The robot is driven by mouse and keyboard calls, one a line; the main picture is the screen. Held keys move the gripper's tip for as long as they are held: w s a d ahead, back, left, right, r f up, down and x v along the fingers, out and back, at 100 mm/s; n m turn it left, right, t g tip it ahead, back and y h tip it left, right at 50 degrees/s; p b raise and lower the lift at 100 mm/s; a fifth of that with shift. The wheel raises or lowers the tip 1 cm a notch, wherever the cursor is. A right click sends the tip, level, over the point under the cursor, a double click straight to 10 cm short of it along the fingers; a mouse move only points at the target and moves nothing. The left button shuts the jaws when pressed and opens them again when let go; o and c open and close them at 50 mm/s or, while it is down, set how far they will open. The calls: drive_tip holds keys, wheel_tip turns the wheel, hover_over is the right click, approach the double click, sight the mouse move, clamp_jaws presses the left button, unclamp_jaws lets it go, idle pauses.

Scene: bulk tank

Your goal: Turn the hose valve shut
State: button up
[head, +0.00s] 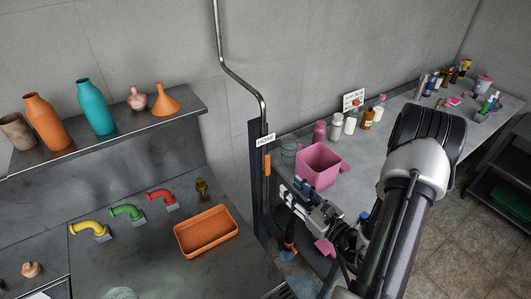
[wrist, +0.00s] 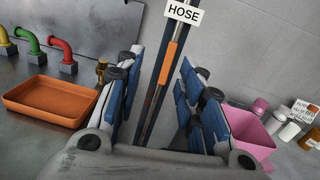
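The hose valve's orange lever (head: 267,163) sits below the HOSE label (head: 265,140) on a thin metal pipe (head: 237,78), lying roughly in line with it. In the wrist view the orange lever (wrist: 168,62) shows between and beyond my gripper's two spread fingers, below the HOSE label (wrist: 183,13). My gripper (wrist: 160,80) is open with nothing between its pads that I can see it touching. In the head view my gripper (head: 300,200) is at the right of the pipe, lower than the lever. The valve body is not clear.
A pink bin (head: 318,165) stands on the right counter close to my gripper, with bottles (head: 350,122) behind it. An orange tray (head: 206,232) lies on the left counter beside red, green and yellow spouts (head: 127,211). A dark post (head: 255,165) stands behind the pipe.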

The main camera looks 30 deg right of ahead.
sight(268, 159)
drive_tip(key=shift+m+h, duration=0.5)
drive_tip(key=shift+h, duration=0.3)
drive_tip(key=w, duration=0.5)
drive_tip(key=w+f, duration=0.1)
drive_tip(key=w, duration=1)
drive_tip(key=shift+w+d+f+b, duration=0.15)
drive_tip(key=shift+w+b, duration=0.15)
drive_tip(key=shift+w, duration=0.1)
clamp_jaws()
